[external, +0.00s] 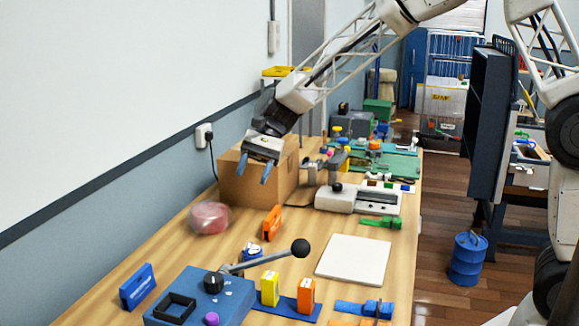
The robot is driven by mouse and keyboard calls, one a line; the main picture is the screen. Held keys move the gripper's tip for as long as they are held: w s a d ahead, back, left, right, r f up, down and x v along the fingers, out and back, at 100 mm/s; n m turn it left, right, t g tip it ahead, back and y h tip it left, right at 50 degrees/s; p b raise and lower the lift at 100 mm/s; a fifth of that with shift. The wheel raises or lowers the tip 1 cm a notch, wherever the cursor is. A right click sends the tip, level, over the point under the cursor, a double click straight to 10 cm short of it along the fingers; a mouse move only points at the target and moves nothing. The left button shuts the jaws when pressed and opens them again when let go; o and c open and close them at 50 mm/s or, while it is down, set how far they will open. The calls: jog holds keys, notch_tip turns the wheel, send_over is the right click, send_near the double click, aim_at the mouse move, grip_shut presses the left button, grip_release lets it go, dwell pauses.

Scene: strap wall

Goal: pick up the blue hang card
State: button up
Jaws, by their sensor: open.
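The blue hang card (137,287) stands on edge on the wooden table near its left edge, at the lower left of the external view. It is a flat blue piece with a darker slot-like mark on its face. My gripper (256,171) is open and empty, with two blue-tipped fingers pointing down. It hangs in front of the cardboard box, above the table, and is well apart from the card, up and to its right in the picture.
A similar orange card (272,223) and a blurred pink round object (209,217) are between my gripper and the blue card. A blue lever box (200,300) stands right of the card. A cardboard box (258,183) is behind my gripper. A white square plate (353,259) lies at right.

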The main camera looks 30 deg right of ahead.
jog(key=a+f+m+g+y, duration=0.1)
jog(key=a+f, duration=0.2)
jog(key=a, duration=0.3)
jog(key=a+f+m+g, duration=0.1)
jog(key=a+f, duration=0.3)
jog(key=a, duration=0.3)
jog(key=m+g+y, duration=0.1)
jog(key=g, duration=0.1)
send_near(145, 276)
jog(key=shift+s+a+f, duration=0.2)
jog(key=shift+a+f, duration=0.4)
jog(key=shift+f, duration=0.25)
jog(key=shift+x, duration=1.3)
jog(key=shift+t, duration=0.3)
jog(key=shift+x, duration=2.6)
